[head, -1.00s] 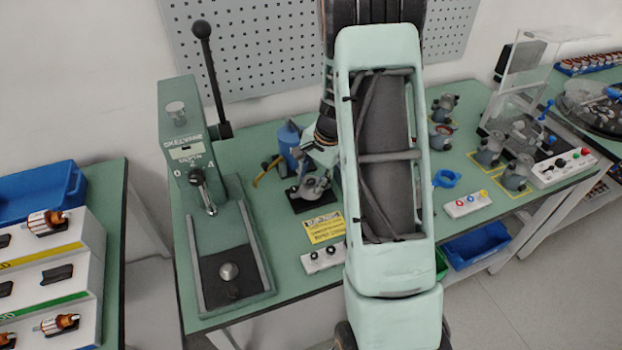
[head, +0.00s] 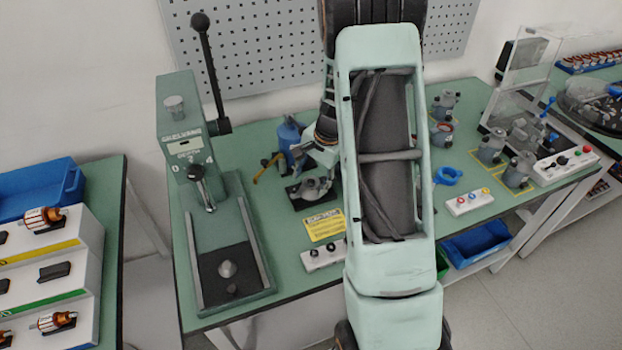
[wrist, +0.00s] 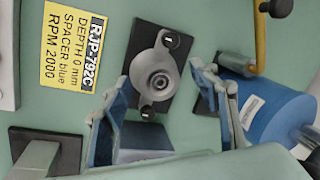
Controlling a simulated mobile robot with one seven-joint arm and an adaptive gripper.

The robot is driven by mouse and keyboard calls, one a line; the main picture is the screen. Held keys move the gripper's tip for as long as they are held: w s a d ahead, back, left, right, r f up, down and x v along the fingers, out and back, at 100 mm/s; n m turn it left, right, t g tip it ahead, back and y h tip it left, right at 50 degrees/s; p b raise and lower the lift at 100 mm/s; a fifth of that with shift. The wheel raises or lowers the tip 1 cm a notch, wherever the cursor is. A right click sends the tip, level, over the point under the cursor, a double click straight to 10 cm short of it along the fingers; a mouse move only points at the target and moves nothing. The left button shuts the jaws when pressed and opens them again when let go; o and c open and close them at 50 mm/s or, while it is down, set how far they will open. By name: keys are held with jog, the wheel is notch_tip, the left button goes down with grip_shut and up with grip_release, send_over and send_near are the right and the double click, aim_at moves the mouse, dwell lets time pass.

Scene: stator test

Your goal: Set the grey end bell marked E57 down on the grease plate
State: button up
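A grey end bell (wrist: 152,77) with a round central bore and two lugs rests on, or is just above, a black plate (wrist: 178,30) in the wrist view. I cannot read a mark on it. In the head view the grey end bell (head: 313,188) shows at the black plate (head: 301,203), partly under my gripper (head: 324,160). In the wrist view my gripper (wrist: 160,76) is open, with one blue-padded finger on each side of the end bell and visible gaps to both. Whether the plate is the grease plate is not marked in view.
A blue cylinder (wrist: 265,115) stands close by my right-hand finger, with a yellow bent handle above it. A yellow sign (head: 324,226) lies in front of the plate. A green press (head: 190,140) stands left. Several other grey end bells, such as one (head: 490,147), stand right.

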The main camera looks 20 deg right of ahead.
jog(key=v, duration=1.2)
jog(key=shift+s+f, duration=0.1)
jog(key=shift+s, duration=0.05)
dwell(0.6)
